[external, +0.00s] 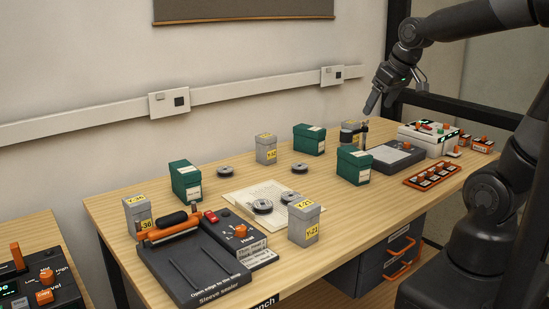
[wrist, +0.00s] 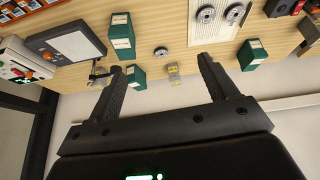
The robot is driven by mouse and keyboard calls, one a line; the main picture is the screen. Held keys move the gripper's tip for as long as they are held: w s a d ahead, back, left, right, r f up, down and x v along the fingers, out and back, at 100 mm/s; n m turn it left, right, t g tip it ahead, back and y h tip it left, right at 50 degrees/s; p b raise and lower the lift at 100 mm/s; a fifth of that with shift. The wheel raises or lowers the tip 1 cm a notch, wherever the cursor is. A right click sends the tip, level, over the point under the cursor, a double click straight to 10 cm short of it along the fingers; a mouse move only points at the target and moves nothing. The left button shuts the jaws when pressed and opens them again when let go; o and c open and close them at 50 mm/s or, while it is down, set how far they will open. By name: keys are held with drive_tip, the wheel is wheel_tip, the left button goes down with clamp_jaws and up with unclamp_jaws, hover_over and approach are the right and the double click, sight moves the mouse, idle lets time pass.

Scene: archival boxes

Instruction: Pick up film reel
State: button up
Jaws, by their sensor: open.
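Several small grey film reels lie flat on the wooden table. In the external view, one reel (external: 225,171) is behind the paper mat and another (external: 299,168) sits further right. A larger reel (external: 263,206) and a smaller one (external: 290,198) lie on the mat (external: 240,198). In the wrist view, one reel (wrist: 161,51) shows between my fingers in the distance, and two more (wrist: 206,14) (wrist: 235,12) lie on the mat. My gripper (external: 372,104) is open and empty, raised above the table's back right part, apart from every reel. It also shows in the wrist view (wrist: 160,68).
Green boxes (external: 185,181) (external: 309,139) (external: 354,166) and grey boxes (external: 266,149) (external: 304,224) stand around the reels. A sleeve sealer (external: 190,262) fills the front left. A grey-topped device (external: 392,158) and an orange tray (external: 432,174) are on the right.

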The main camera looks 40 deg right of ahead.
drive_tip(key=w+f, duration=0.2)
drive_tip(key=w, duration=0.7)
drive_tip(key=n+g, duration=0.1)
hover_over(300, 168)
drive_tip(key=s+d, duration=0.1)
drive_tip(key=s, duration=0.2)
wheel_tip(300, 168, down, 17)
drive_tip(key=shift+y, duration=0.4)
drive_tip(key=x, duration=0.7)
drive_tip(key=d+x, duration=0.1)
drive_tip(key=x, duration=0.3)
drive_tip(key=shift+c, duration=0.5)
drive_tip(key=c, duration=1)
